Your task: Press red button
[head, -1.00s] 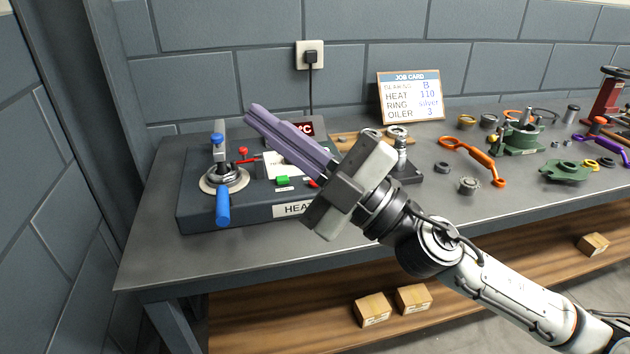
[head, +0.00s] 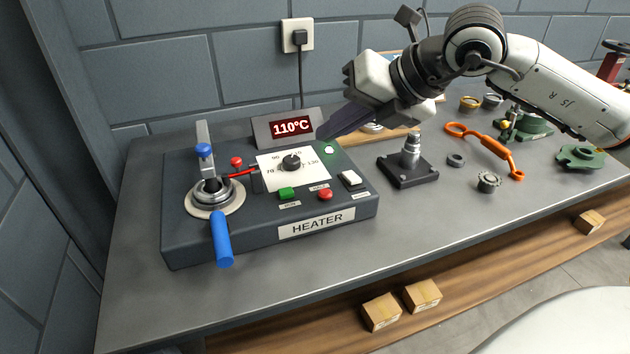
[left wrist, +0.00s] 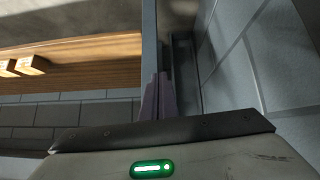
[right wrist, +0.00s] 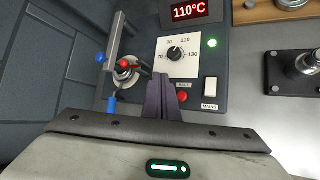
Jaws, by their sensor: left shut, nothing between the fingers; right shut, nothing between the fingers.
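The red button (head: 325,194) is a small round cap on the front of the dark heater box (head: 190,248), between a green button (head: 287,193) and a white rocker switch (head: 350,179). It also shows in the right wrist view (right wrist: 182,97), just right of my right gripper's fingers. My right gripper (head: 325,131) is shut and empty, above the heater's back right part, apart from the button. In the right wrist view its fingers (right wrist: 160,80) hide the green button. My left gripper (left wrist: 156,82) shows only in the left wrist view, shut and empty, near a dark upright.
The heater carries a 110°C display (head: 291,126), a dial (head: 291,162), a lit green lamp (head: 329,150) and a blue-handled clamp (head: 222,240). A bearing stand (head: 408,168) and an orange tool (head: 490,148) lie to the right. The bench's front strip is clear.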

